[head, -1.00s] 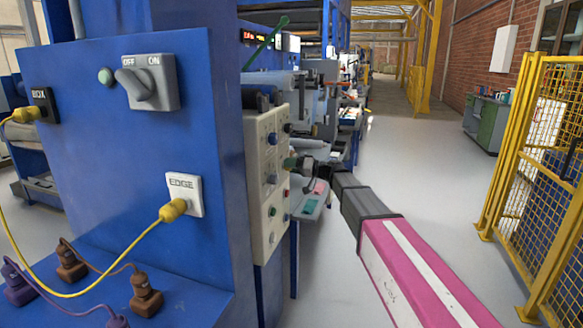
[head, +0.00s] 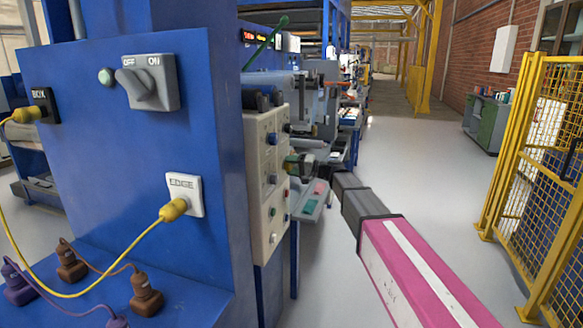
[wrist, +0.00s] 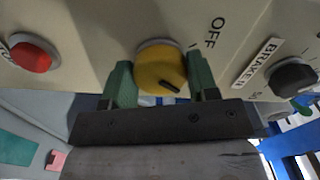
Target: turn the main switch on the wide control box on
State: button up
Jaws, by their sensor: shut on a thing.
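The beige control box (head: 265,205) stands on the side of the blue cabinet in the head view, with several knobs and buttons. In the wrist view its face (wrist: 110,20) fills the top. A round yellow knob (wrist: 160,66) with a dark mark near its lower right rim sits there, with the word OFF to its upper right. My gripper (wrist: 162,80) has its green fingers on either side of the knob, shut on it. In the head view my gripper (head: 300,164) is at the box's right face, and the knob is mostly hidden.
A red button (wrist: 32,54) and a dark knob (wrist: 292,76) flank the yellow knob. The blue panel holds a grey OFF/ON switch (head: 150,82) and a yellow plug (head: 174,209). A yellow fence (head: 535,150) stands right; the floor between is clear.

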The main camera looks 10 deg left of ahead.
dwell(0.3)
jog(key=o, duration=0.9)
jog(key=shift+o, duration=0.2)
jog(key=d, duration=1)
jog(key=shift+s+d, duration=0.4)
